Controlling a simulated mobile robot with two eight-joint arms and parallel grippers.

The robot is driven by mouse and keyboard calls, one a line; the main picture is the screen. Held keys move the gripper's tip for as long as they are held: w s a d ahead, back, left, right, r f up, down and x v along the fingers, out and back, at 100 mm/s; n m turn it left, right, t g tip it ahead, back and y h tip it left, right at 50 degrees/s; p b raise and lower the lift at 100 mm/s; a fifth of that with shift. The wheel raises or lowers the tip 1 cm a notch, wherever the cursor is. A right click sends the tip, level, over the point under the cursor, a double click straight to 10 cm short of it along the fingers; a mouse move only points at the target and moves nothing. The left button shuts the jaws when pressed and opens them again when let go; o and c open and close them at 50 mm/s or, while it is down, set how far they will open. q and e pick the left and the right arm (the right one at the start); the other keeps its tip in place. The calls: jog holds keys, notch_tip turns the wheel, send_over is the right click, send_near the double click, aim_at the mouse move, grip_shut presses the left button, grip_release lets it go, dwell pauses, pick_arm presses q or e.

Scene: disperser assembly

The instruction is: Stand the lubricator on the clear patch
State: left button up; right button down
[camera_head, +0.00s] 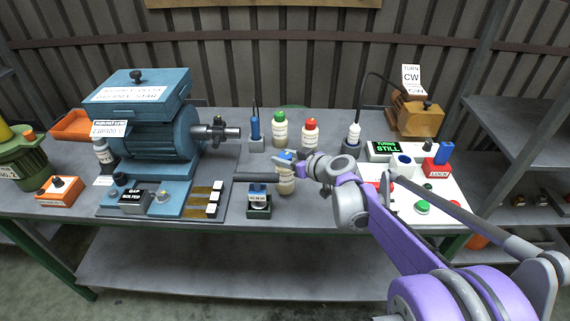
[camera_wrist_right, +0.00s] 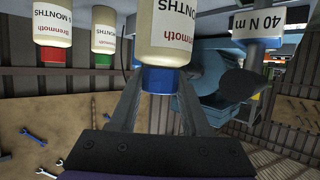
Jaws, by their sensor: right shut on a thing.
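The lubricator, a cream bottle with a blue cap (camera_head: 286,181), is in my right gripper (camera_head: 287,157), near the middle of the bench. In the right wrist view the fingers of my right gripper (camera_wrist_right: 155,115) are shut on its blue cap (camera_wrist_right: 160,79), and its cream body (camera_wrist_right: 172,30) shows beyond them with a partly cut-off label. I cannot tell whether its base touches the bench. Two similar bottles stand behind it, one with a green cap (camera_head: 280,131) and one with a red cap (camera_head: 309,134). My left gripper is not in view.
A dark-handled tool (camera_head: 255,177) in a small stand (camera_head: 258,207) is close left of the lubricator. The blue motor (camera_head: 160,140) fills the left. A white panel (camera_head: 440,202) with buttons is at right. Bare bench top (camera_head: 320,207) shows between.

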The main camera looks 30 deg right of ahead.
jog(key=shift+f, duration=1.05)
jog(key=c, duration=0.6)
grip_release()
jog(key=shift+c, duration=0.2)
